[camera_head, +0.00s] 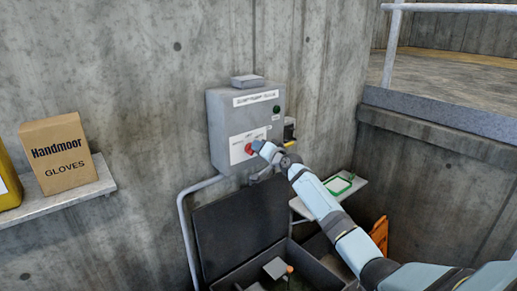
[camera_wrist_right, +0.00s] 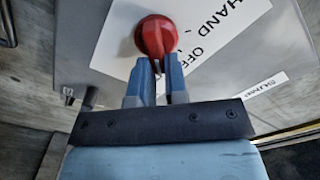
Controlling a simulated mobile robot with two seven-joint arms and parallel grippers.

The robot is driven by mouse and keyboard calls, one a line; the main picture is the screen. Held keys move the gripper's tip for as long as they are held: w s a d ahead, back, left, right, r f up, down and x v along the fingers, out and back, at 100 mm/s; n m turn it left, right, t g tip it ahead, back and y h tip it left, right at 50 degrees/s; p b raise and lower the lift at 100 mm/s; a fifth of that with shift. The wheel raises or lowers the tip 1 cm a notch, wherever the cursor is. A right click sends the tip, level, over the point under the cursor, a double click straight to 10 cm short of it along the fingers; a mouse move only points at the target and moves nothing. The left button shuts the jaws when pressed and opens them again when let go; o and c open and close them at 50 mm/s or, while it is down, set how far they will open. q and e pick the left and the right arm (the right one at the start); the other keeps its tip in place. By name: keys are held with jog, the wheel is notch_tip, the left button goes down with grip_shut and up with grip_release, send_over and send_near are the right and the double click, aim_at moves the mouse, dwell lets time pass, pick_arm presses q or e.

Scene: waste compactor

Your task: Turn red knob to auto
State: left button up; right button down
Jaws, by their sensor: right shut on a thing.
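The red knob (camera_wrist_right: 156,36) sits on the white label plate of the grey control box (camera_head: 220,115). In the wrist view the label shows the words HAND and OFF; no AUTO text is visible there. My right gripper (camera_wrist_right: 160,68) is shut on the red knob, with its fingertips at the knob's lower part. In the head view the knob (camera_head: 248,148) is partly covered by my right gripper (camera_head: 257,146), whose arm comes in from the lower right. My left gripper is not in view.
A green button (camera_head: 276,109) is on the box. A glove carton (camera_head: 62,155) stands on the left shelf (camera_head: 75,195). Below are an open dark case (camera_head: 240,228) and a small shelf (camera_head: 302,209) with a green-edged item. A concrete ledge (camera_head: 440,112) is at right.

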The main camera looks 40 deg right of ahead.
dwell(0.5)
jog(key=c, duration=1.1)
grip_release()
jog(key=shift+c, duration=0.2)
jog(key=s+d+b, duration=0.1)
jog(key=s, duration=1.2)
jog(key=shift+s, duration=0.4)
